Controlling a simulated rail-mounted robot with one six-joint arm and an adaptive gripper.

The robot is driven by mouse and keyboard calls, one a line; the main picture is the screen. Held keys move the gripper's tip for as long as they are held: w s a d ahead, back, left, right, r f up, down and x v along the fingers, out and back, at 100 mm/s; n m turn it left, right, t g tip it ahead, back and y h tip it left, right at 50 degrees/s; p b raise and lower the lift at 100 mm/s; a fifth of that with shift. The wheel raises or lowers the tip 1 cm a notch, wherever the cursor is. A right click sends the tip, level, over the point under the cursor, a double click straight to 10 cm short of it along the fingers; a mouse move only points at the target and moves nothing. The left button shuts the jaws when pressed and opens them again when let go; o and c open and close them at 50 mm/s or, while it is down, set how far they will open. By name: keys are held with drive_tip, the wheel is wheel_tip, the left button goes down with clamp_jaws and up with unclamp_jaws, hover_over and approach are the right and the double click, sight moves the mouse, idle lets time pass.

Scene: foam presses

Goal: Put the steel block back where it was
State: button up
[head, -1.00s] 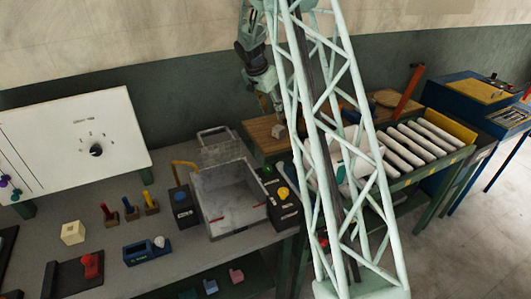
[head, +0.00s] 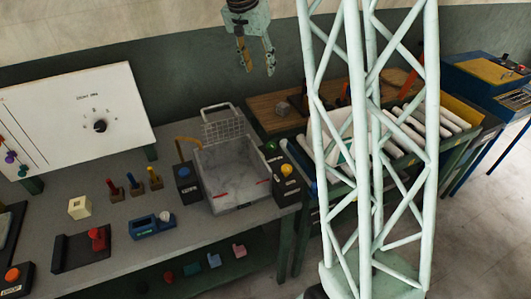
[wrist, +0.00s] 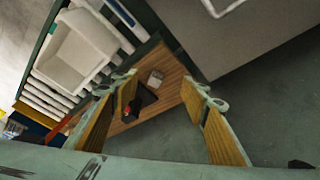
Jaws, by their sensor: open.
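The steel block (head: 282,107) is a small grey cube. It sits on the wooden bench top (head: 262,122), behind and to the right of the wire-lidded basin. In the wrist view the block (wrist: 155,78) lies on the wooden board (wrist: 172,67), between my open fingers in the picture but well beyond them. My gripper (head: 256,68) hangs in the air above and to the left of the block, fingers spread and empty. Its two yellow-padded fingers also show in the wrist view (wrist: 162,92).
A dark object with a red part (wrist: 140,100) lies beside the block. The basin (head: 232,178), button boxes (head: 287,184) and white dial panel (head: 80,120) occupy the grey bench.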

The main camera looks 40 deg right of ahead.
drive_tip(key=s+a+r+n+t+y, duration=0.1)
drive_tip(key=s+a+r+n, duration=0.2)
drive_tip(key=s+a+r, duration=0.55)
drive_tip(key=s+a+r+n, duration=0.2)
drive_tip(key=s+a+r, duration=0.3)
drive_tip(key=s+a, duration=0.65)
drive_tip(key=s+a+n+t+y, duration=0.15)
drive_tip(key=s+a, duration=0.25)
drive_tip(key=s, duration=0.5)
drive_tip(key=s+a+n+g, duration=0.1)
drive_tip(key=s+a+n, duration=0.2)
drive_tip(key=s, duration=0.5)
drive_tip(key=s+a+f+n+y, duration=0.1)
drive_tip(key=s+a, duration=0.1)
drive_tip(key=s, duration=0.4)
drive_tip(key=s+a+f+n, duration=0.2)
drive_tip(key=s+a, duration=0.1)
drive_tip(key=s, duration=0.2)
drive_tip(key=shift+m+t, duration=0.25)
drive_tip(key=shift+t, duration=0.2)
drive_tip(key=shift+f+b, duration=2.45)
drive_tip(key=shift+b, duration=0.3)
